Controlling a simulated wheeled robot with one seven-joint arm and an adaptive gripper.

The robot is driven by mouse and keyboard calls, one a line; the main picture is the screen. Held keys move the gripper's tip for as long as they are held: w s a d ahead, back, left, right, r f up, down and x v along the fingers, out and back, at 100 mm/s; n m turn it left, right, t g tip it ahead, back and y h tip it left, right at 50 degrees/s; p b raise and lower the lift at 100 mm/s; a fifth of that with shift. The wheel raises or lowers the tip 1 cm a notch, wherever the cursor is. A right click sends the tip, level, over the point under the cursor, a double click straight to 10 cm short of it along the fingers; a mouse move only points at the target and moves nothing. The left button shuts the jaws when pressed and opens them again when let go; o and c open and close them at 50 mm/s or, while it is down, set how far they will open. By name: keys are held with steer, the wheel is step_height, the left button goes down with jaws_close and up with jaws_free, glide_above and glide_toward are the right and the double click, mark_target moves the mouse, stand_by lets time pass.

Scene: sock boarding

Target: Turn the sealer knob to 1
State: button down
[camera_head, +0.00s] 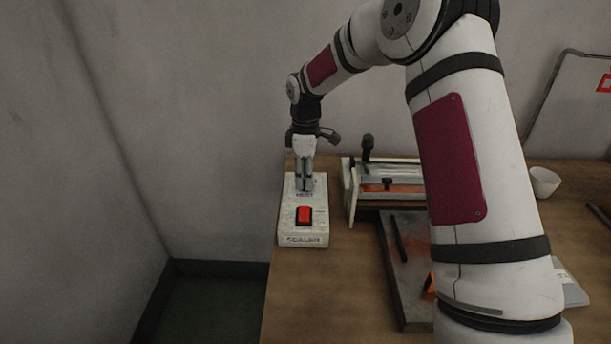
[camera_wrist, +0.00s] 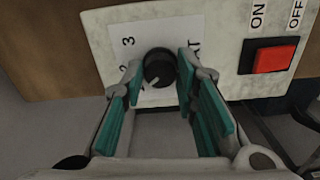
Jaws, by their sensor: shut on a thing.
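The sealer box (camera_head: 303,231) is off-white and sits at the left edge of the table, with its label facing front. Its black round knob (camera_wrist: 159,68) shows in the wrist view on a white dial plate (camera_wrist: 117,33). The digits 3 and 2 are readable on the dial; the place of the 1 is covered by a finger. A light pointer mark on the knob points to its lower left in the picture. My gripper (camera_wrist: 158,80) has its teal-padded fingers on both sides of the knob and is shut on it. In the head view my gripper (camera_head: 304,186) is over the far part of the box.
A red switch (camera_head: 304,215) marked ON and OFF sits on the box beside the dial. A frame-like device (camera_head: 385,206) stands right of the box, with a grey board (camera_head: 412,310) in front. A white cup (camera_head: 544,182) stands farther right.

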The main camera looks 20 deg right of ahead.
steer(key=shift+n, duration=0.5)
steer(key=c, duration=1.2)
jaws_free()
steer(key=shift+c, duration=0.2)
step_height(320, 180, up, 12)
